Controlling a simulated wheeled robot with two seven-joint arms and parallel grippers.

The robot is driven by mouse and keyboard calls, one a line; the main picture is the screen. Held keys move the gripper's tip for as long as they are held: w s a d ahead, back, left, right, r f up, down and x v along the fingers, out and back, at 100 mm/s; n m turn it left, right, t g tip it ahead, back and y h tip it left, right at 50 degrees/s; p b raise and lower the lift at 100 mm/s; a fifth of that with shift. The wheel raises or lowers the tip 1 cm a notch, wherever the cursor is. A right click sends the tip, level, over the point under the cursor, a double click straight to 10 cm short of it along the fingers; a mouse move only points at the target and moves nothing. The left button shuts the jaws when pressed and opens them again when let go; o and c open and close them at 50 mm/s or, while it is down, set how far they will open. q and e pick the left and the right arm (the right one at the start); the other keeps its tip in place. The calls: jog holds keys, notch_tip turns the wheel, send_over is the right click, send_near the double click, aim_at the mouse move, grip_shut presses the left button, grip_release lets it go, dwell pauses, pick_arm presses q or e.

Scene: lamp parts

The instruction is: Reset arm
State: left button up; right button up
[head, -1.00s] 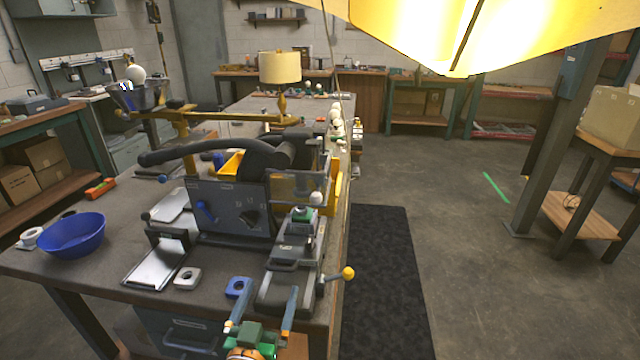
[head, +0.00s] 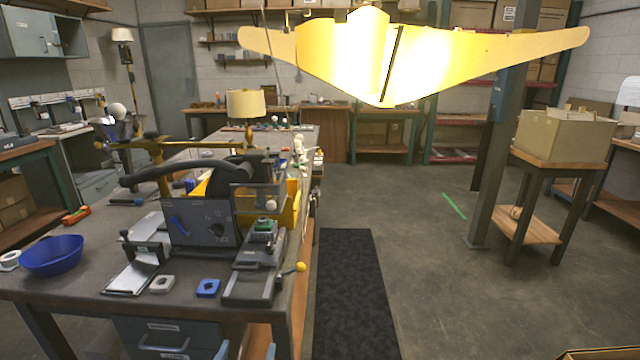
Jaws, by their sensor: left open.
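My left gripper (head: 247,350) shows only as its two fingertips at the bottom edge of the head view, in front of the bench. The fingertips stand apart, with nothing seen between them; the rest of the gripper is cut off by the frame. A lamp with a cream shade (head: 246,103) stands on the far part of the long bench. A large glowing yellow winged shade (head: 300,55) hangs at the top. A dark grey machine (head: 200,222) with a thick curved black handle stands on the bench.
The bench (head: 75,287) also holds a blue bowl (head: 52,256), a blue square part (head: 207,288), a pale square part (head: 162,284) and a yellow-knobbed lever (head: 300,267). A dark mat (head: 350,290) lies beside it. The floor to the right is open up to a steel post (head: 490,170).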

pick_arm(q)
jog(key=s+f+m+g+p, duration=0.1)
jog(key=s+f+g, duration=0.45)
jog(key=f, duration=0.75)
jog(key=s+f+g, duration=0.3)
jog(key=s+f, duration=0.6)
jog(key=f, duration=0.4)
jog(key=s+a+f+g, duration=0.1)
jog(key=s+f+g, duration=0.1)
jog(key=s, duration=0.6)
jog(key=s+a+f+g, duration=0.2)
jog(key=s+f+g, duration=0.1)
jog(key=s, duration=0.4)
jog(key=s+a+f+g+p, duration=0.1)
jog(key=s+f, duration=0.3)
jog(key=s, duration=0.4)
jog(key=shift+s+a+f+m+g+y, duration=0.35)
jog(key=shift+a+g, duration=0.2)
jog(key=shift+g, duration=0.2)
jog(key=shift+w, duration=0.15)
